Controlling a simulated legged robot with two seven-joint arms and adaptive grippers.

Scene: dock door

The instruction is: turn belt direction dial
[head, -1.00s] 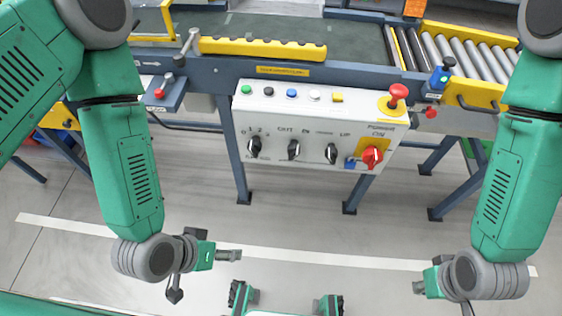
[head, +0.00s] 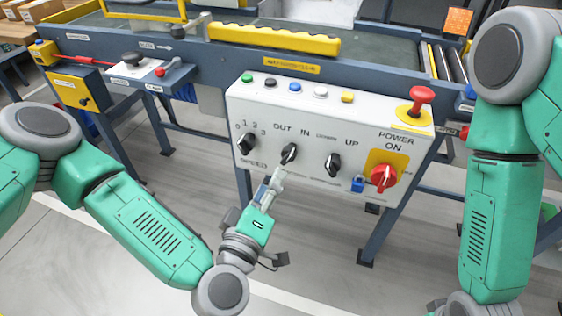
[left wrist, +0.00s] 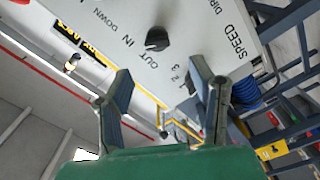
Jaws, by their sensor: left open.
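The belt direction dial (head: 289,153) is a black knob under the OUT and IN labels on the white control panel (head: 240,107). Its pointer is tilted in the head view. The left wrist view shows the same dial (left wrist: 157,39) ahead of the fingers, beside OUT and IN. My left gripper (head: 276,178) is just below the dial in the head view, its fingers pointing up at the panel. In the left wrist view my left gripper (left wrist: 166,85) is open with nothing between its fingers. Contact with the dial cannot be told. My right gripper is out of view.
The speed dial (head: 246,143) sits left of the direction dial, another black dial (head: 333,164) right of it. Several coloured buttons line the panel's top. The conveyor (head: 380,62) runs behind.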

